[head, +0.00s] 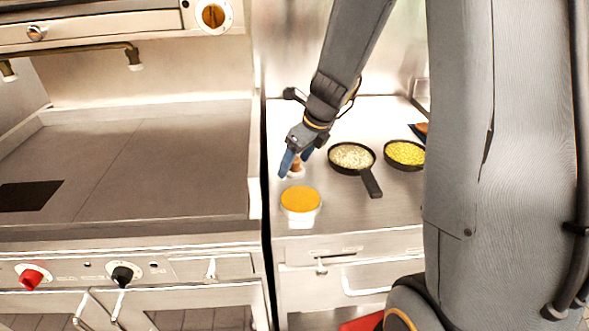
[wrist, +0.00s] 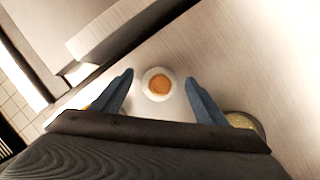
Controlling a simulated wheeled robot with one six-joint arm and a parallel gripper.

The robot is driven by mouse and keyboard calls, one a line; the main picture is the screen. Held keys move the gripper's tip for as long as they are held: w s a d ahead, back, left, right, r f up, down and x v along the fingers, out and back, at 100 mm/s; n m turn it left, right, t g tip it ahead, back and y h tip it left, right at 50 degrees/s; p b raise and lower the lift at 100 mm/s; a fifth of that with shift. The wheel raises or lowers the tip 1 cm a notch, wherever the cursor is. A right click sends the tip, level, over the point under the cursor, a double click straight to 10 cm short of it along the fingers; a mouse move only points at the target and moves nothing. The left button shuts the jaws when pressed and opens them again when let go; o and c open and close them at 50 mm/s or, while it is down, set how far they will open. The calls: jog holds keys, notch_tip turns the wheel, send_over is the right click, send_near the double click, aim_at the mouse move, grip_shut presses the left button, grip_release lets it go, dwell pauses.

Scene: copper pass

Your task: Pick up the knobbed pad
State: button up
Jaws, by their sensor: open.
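The knobbed pad (wrist: 158,85) is a white round disc with an orange-brown knob at its middle. It lies on the steel counter, and in the wrist view it shows between and slightly beyond my fingertips. My gripper (wrist: 159,78) is open, with one blue finger on either side of the pad and space between. In the head view my gripper (head: 293,164) points down over the pad (head: 297,172), which the fingers partly hide. Whether a finger touches it cannot be told.
A white tub with an orange top (head: 300,200) stands just in front of the pad. A pan of pale grains (head: 352,156) and a pan of yellow food (head: 405,153) are to the right. A wide griddle (head: 150,160) with a raised edge lies left, across a dark gap.

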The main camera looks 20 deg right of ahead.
jog(key=shift+w+a+f, duration=0.1)
jog(key=shift+f, duration=0.25)
jog(key=shift+c, duration=0.5)
jog(key=c, duration=1.1)
jog(key=shift+o, duration=0.2)
jog(key=shift+r, duration=0.15)
notch_tip(320, 180, up, 10)
jog(key=shift+f+p, duration=0.1)
jog(key=shift+p, duration=0.35)
jog(key=o, duration=0.5)
jog(key=c, duration=0.4)
